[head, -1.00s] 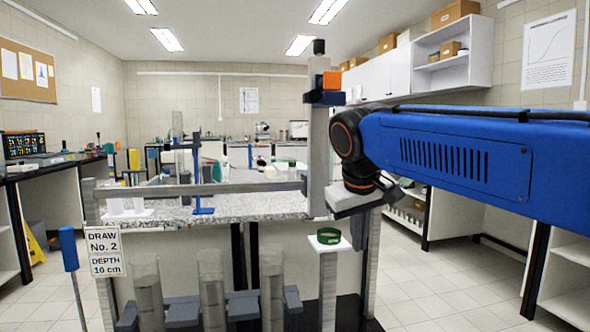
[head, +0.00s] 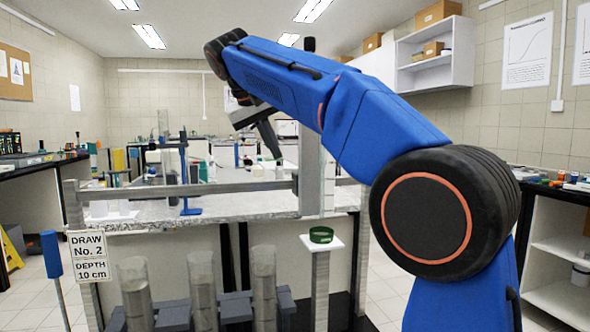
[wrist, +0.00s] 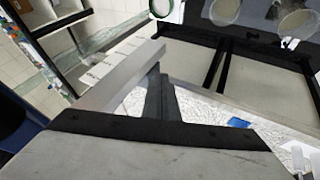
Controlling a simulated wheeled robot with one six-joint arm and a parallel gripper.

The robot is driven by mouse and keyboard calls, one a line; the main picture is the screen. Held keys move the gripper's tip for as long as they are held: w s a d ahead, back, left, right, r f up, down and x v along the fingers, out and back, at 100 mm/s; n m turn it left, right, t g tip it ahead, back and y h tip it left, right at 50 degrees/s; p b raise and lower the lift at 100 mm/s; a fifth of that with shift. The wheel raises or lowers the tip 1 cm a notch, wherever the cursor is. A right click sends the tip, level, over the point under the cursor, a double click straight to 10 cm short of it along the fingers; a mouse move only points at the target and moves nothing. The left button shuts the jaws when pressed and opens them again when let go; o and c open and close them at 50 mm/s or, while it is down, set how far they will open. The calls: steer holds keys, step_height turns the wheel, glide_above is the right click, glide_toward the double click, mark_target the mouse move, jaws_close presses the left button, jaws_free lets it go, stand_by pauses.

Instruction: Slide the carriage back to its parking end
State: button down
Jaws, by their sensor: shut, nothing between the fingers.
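The carriage, a tall grey post (head: 312,180), stands on the horizontal rail (head: 150,192), toward its right part and behind the ring stand in the head view. My arm hides the post's upper part; only its dark tip shows above. My gripper (head: 275,152) points down just left of the post, its fingers shut and empty. In the wrist view my fingers (wrist: 160,92) are together beside a pale grey bar (wrist: 120,75), which seems to be the post. I cannot tell whether they touch it.
A green ring (head: 321,234) rests on a small white-topped stand (head: 321,262) in front. Clear tubes (head: 203,285) stand left of it. A sign (head: 90,256) hangs at the rail's left end. A blue-handled tool (head: 51,255) stands far left. A granite counter (head: 130,218) lies behind.

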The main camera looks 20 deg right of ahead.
steer(key=shift+w+a+r, duration=0.7)
steer(key=shift+a+r, duration=0.1)
steer(key=shift+a, duration=0.3)
glide_toward(300, 181)
step_height(300, 181, down, 4)
steer(key=w, duration=0.2)
steer(key=shift+d+r+m+h, duration=0.15)
steer(key=shift+d+m+h, duration=0.15)
steer(key=shift+d, duration=0.5)
steer(key=d, duration=1.6)
steer(key=shift+d, duration=0.35)
steer(key=shift+s, duration=0.1)
